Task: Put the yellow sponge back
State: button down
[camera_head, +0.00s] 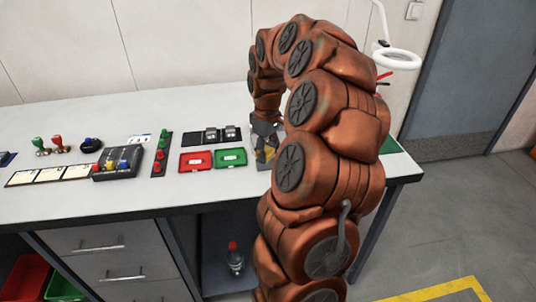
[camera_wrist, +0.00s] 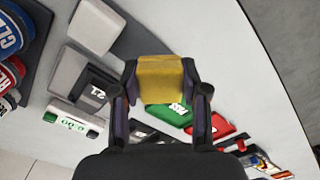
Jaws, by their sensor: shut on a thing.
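The yellow sponge (camera_wrist: 162,77) is between the two dark fingers of my gripper (camera_wrist: 160,95) in the wrist view, above the bench top. My gripper is shut on it. In the head view my gripper (camera_head: 265,128) is over the bench to the right of the green tray. I cannot tell the exact height of the sponge above the bench.
A green tray (camera_head: 230,157) and a red tray (camera_head: 196,161) sit left of my gripper. In the wrist view, a white block (camera_wrist: 97,25), a grey block (camera_wrist: 67,72) and several cans (camera_wrist: 10,72) stand at left. Bare bench top (camera_wrist: 235,55) shows at right.

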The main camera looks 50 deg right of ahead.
aim_at(268, 164)
jog(key=shift+w+d+f, duration=0.15)
jog(key=shift+w+d, duration=0.3)
jog(key=shift+d, duration=0.3)
jog(key=shift+f+p, duration=0.6)
jog(key=shift+f, duration=1.1)
jog(key=shift+f, duration=0.2)
jog(key=c, duration=0.6)
grip_release()
jog(key=shift+r, duration=0.1)
notch_tip(268, 164, up, 11)
jog(key=shift+d+b, duration=0.1)
jog(key=shift+b, duration=0.9)
jog(key=shift+r, duration=0.6)
jog(key=shift+a, duration=0.2)
